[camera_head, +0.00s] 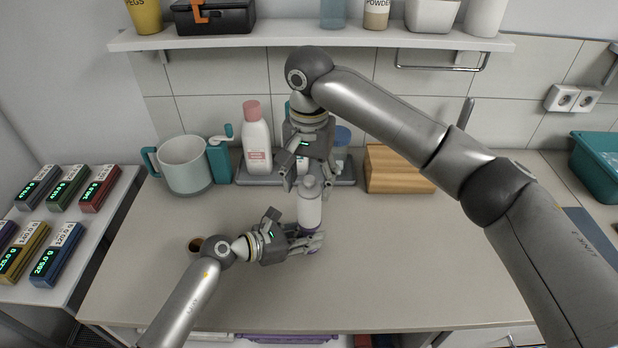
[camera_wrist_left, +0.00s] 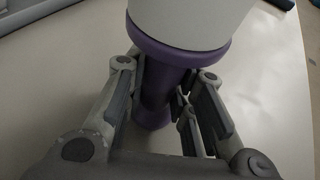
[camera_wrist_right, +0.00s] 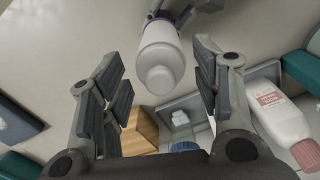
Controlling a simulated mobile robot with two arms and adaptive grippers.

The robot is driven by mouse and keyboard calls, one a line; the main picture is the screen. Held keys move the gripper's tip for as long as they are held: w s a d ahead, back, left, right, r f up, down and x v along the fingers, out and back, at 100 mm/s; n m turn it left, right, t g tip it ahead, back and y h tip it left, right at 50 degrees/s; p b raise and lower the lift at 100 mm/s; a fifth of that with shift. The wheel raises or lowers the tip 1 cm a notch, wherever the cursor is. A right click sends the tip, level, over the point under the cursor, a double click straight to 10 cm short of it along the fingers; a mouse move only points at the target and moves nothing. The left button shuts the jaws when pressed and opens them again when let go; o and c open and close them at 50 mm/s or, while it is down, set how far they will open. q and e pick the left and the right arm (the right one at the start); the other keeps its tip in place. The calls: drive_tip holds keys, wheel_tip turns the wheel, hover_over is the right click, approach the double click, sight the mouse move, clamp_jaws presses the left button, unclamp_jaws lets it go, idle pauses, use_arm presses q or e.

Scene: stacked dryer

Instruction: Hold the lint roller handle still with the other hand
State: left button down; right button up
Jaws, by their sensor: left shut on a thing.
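The lint roller stands upright on the counter, with its white roll (camera_head: 310,206) on top and its purple handle (camera_wrist_left: 156,88) below. My left gripper (camera_head: 312,241) comes in low from the left and is shut on the purple handle, under the roll; in its wrist view the fingers flank the handle. My right gripper (camera_head: 307,176) points down from above, close to the top of the roll. In the right wrist view its fingers are spread wide and empty, with the white roll (camera_wrist_right: 160,68) seen between and beyond them.
A grey pot with teal handles (camera_head: 184,166), a pink-capped white bottle (camera_head: 257,145) and a wooden block (camera_head: 395,170) stand along the back. A shelf (camera_head: 310,38) hangs above. A small dark cup (camera_head: 194,244) is near my left wrist. The counter's right front is clear.

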idle(0.3)
wheel_tip(320, 180, up, 12)
idle(0.5)
use_arm(q)
drive_tip(key=c, duration=1.5)
unclamp_jaws()
drive_tip(key=shift+o, duration=0.2)
drive_tip(key=o, duration=1.2)
drive_tip(key=shift+o, duration=1.3)
